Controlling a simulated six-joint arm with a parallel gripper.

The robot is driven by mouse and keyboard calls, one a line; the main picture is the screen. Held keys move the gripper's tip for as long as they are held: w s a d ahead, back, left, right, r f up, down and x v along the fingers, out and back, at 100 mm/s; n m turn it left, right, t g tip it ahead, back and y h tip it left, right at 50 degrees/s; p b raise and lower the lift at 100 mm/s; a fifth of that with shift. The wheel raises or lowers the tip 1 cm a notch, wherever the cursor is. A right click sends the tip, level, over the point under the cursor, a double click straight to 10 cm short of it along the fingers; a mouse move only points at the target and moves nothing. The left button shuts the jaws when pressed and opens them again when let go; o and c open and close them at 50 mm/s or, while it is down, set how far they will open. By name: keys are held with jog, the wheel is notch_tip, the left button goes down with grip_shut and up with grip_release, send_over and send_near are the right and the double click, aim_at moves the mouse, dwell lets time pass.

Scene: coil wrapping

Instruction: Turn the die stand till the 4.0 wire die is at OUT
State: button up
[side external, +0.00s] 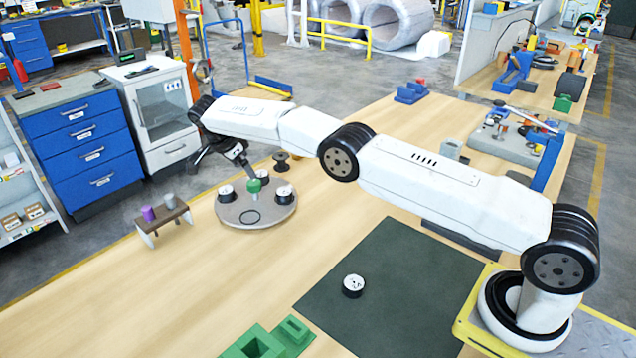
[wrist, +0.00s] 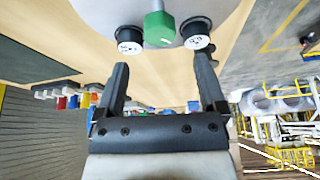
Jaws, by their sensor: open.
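The die stand (side external: 228,213) is a round grey turntable on the wooden table, at left centre of the side view. Black-and-white wire dies sit on it, one at its left (side external: 225,194) and one at its right (side external: 284,195). A green hexagonal knob (side external: 254,186) rises in the middle. My gripper (side external: 249,176) is open close to the knob. In the wrist view the knob (wrist: 159,29) lies beyond and between the open fingertips (wrist: 162,68), with a die on either side. The die labels are too small to read, and I cannot make out an OUT mark.
A loose black-and-white die (side external: 353,286) lies on the dark mat (side external: 400,310). A small rack (side external: 163,222) with purple and grey pegs stands left of the stand. A dark spool-shaped piece (side external: 281,163) is behind it. Green blocks (side external: 253,345) sit at the front edge.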

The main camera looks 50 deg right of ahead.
aim_at(254, 182)
jog(key=shift+v, duration=0.85)
jog(key=shift+d+n, duration=0.1)
jog(key=shift+n, duration=0.2)
jog(key=n+t+y, duration=0.1)
jog(key=n, duration=0.3)
jog(key=d+n+t+y, duration=0.1)
jog(key=n, duration=0.3)
jog(key=d+n+t+y, duration=0.1)
jog(key=n, duration=0.3)
jog(key=shift+s+f+n+t, duration=0.1)
jog(key=shift+s+n+t, duration=0.2)
jog(key=shift+s+n, duration=0.1)
jog(key=s+n, duration=0.1)
jog(key=s+n+t, duration=0.1)
jog(key=n, duration=0.1)
jog(key=s+n+y, duration=0.1)
jog(key=shift+d+n+t, duration=0.3)
jog(key=shift+d+n, duration=0.1)
jog(key=shift+x, duration=3.8)
